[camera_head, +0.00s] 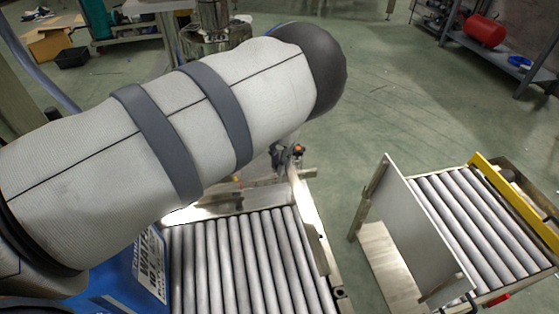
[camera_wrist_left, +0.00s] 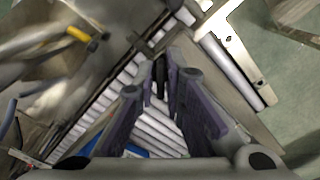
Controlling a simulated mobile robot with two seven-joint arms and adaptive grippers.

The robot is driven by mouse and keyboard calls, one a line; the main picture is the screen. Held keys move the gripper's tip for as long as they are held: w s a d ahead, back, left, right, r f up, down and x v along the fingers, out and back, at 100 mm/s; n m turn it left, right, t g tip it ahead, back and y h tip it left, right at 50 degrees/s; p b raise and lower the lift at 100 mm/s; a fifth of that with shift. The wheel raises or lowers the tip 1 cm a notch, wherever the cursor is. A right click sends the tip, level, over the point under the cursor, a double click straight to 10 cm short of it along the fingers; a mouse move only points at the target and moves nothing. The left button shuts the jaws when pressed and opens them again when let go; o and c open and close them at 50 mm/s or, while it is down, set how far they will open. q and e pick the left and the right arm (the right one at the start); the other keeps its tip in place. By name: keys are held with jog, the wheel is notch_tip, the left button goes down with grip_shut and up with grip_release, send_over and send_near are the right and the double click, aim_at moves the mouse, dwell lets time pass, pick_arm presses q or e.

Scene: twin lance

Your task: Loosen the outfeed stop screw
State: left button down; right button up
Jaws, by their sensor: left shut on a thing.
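My left gripper (camera_wrist_left: 162,84) shows in the left wrist view with its two purple-grey fingers drawn together at the tips. Between the tips is a small dark upright piece (camera_wrist_left: 160,70), which looks like the stop screw; its shape is mostly hidden by the fingers. It is at the edge of a roller conveyor (camera_head: 240,255). In the head view my left arm's pale sleeve covers most of the middle. Just below it a small dark fitting with an orange spot (camera_head: 297,150) shows at the conveyor's far end; its details are too small to tell. My right gripper is not in view.
A second roller conveyor (camera_head: 470,225) with a yellow rail (camera_head: 512,190) stands at the right, behind an upright grey plate (camera_head: 407,235). A floor gap separates the conveyors. A shelf with a red tank (camera_head: 484,30) is far off.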

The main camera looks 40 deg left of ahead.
pick_arm(q)
jog(key=shift+d, duration=0.1)
jog(key=n, duration=0.5)
jog(key=shift+f, duration=0.1)
jog(key=n, duration=0.6)
jog(key=shift+b, duration=0.35)
jog(key=c, duration=1.8)
grip_release()
jog(key=shift+o, duration=0.2)
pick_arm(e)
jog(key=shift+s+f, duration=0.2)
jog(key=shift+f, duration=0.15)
pick_arm(q)
notch_tip(320, 180, up, 6)
jog(key=p, duration=0.4)
jog(key=shift+r, duration=0.25)
jog(key=shift+f, duration=0.15)
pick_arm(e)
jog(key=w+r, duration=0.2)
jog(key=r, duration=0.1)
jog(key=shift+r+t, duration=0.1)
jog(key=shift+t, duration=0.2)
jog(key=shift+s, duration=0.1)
